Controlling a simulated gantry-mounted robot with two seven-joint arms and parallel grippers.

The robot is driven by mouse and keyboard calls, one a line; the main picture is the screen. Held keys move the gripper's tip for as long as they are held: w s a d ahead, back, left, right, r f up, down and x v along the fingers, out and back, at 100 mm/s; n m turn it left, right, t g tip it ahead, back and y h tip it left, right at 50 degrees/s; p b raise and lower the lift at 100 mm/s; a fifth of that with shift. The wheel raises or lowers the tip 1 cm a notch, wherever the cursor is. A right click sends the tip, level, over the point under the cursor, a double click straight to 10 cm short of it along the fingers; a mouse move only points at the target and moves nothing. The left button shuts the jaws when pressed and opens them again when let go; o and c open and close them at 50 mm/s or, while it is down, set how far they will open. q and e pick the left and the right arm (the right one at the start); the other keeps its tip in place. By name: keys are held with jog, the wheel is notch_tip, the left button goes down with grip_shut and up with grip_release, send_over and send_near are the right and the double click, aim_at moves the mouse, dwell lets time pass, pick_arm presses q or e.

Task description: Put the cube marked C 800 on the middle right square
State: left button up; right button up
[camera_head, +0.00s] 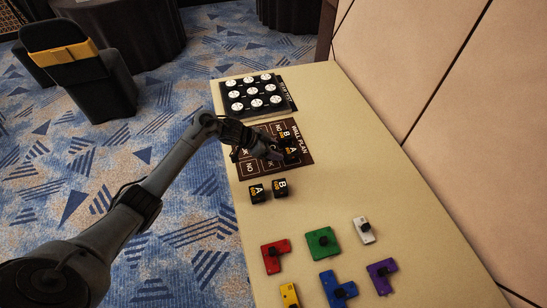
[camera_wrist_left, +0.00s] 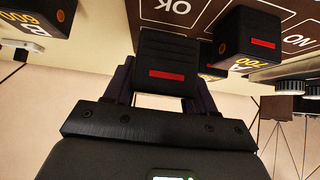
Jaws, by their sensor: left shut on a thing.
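The brown wall plan board (camera_head: 304,156) lies on the table, its squares lettered in white. My left gripper (camera_head: 264,153) is low over it and hides several squares. It is shut on a black cube (camera_wrist_left: 168,62) with a red strip; the cube's letter and number cannot be read in the wrist view. One marked 700 (camera_wrist_left: 247,38) shows beside the held cube in the wrist view. My right gripper is out of view.
Two more black cubes, A (camera_head: 257,193) and B (camera_head: 280,188), stand in front of the board. A black tray (camera_head: 232,112) with white round pieces lies behind it. Coloured knobbed blocks, such as a green one (camera_head: 322,241), lie at the near end. The wall is on the right.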

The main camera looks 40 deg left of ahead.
pick_arm(q)
jog(key=shift+f+b, duration=0.75)
jog(key=shift+f, duration=1.3)
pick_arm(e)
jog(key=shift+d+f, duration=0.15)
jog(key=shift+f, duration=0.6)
pick_arm(q)
jog(key=shift+f, duration=0.1)
jog(key=o, duration=1.1)
jog(key=shift+c, duration=0.2)
jog(key=shift+r, duration=0.3)
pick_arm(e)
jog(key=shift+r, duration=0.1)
pick_arm(q)
jog(key=p+v, duration=0.3)
jog(key=v, duration=0.8)
jog(key=shift+s+a+r+p, duration=0.15)
jog(key=shift+s+r+p, duration=0.1)
jog(key=shift+s+p, duration=0.1)
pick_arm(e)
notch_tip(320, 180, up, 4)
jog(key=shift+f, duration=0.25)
